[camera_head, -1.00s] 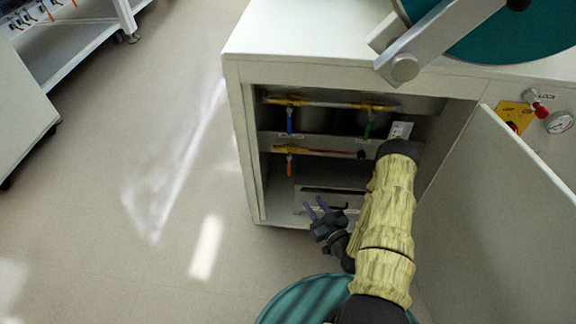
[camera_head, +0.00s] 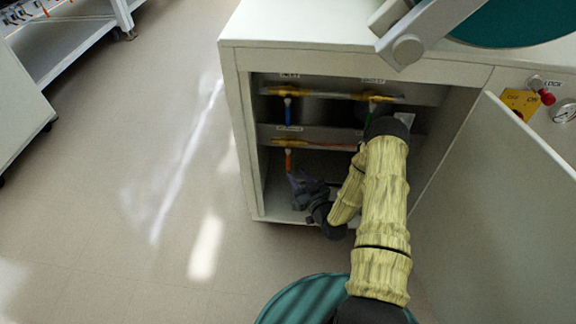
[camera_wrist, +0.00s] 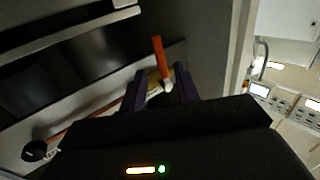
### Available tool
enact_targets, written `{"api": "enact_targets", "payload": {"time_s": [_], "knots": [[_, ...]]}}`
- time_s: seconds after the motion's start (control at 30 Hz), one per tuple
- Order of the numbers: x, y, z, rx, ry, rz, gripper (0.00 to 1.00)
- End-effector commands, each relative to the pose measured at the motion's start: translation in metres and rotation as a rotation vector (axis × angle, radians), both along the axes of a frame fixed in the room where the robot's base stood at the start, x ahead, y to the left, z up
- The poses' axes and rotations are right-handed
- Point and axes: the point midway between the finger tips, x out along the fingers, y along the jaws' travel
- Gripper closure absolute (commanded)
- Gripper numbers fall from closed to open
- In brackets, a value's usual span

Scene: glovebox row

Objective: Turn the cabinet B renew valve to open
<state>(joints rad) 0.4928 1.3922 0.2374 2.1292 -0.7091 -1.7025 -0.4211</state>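The open cabinet (camera_head: 236,130) holds two horizontal pipe runs with valves. On the lower pipe, a valve with an orange handle (camera_head: 288,160) sits at the left, the handle hanging down across the pipe; the small label above it is hard to read. In the wrist view the orange handle (camera_wrist: 157,50) stands out from a brass fitting. My gripper (camera_head: 294,180) is just below the orange handle inside the cabinet opening. In the wrist view my gripper (camera_wrist: 160,86) is open, its two dark fingers on either side of the handle's base in the picture. Contact cannot be told.
The upper pipe (camera_head: 328,97) carries a blue-handled valve (camera_head: 288,116) and a green-handled valve (camera_head: 371,108). The open door (camera_head: 495,200) stands at the right. A yellow switch panel (camera_head: 520,102) and a gauge (camera_head: 565,113) are on the front. Floor at left is clear.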

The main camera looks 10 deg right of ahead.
Motion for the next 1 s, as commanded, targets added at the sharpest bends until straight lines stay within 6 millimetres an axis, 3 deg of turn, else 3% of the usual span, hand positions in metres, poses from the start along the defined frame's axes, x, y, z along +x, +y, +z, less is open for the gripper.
{"api": "enact_targets", "payload": {"time_s": [0.4,0.77,0.8,0.93,1.0], "knots": [[0.065,0.018,-0.002,0.0,-0.002,0.0,0.69],[0.073,0.021,0.0,0.002,0.001,0.0,0.69],[0.073,0.021,0.0,0.001,0.0,0.0,0.71],[0.073,0.021,0.0,0.001,0.0,0.0,0.96],[0.072,0.02,0.0,0.001,0.0,0.0,1.0]]}}
